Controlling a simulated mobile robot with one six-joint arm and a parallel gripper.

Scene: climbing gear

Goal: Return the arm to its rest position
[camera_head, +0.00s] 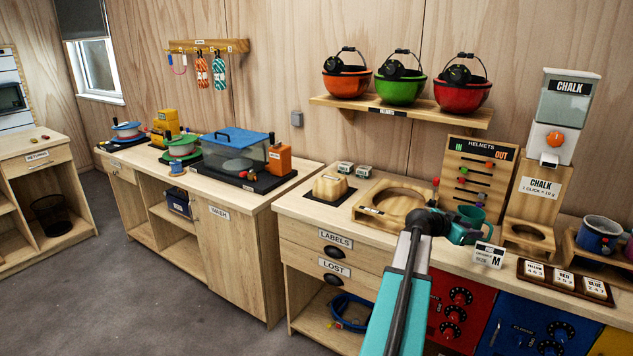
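My arm (403,285) reaches up from the bottom of the head view over the front of the right-hand counter. Its dark wrist joint is bent to the right. My gripper (476,236), teal and dark, points right, just above the counter's front edge.
A shelf (335,106) with three helmets hangs above. Floor (190,310) on the left is clear.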

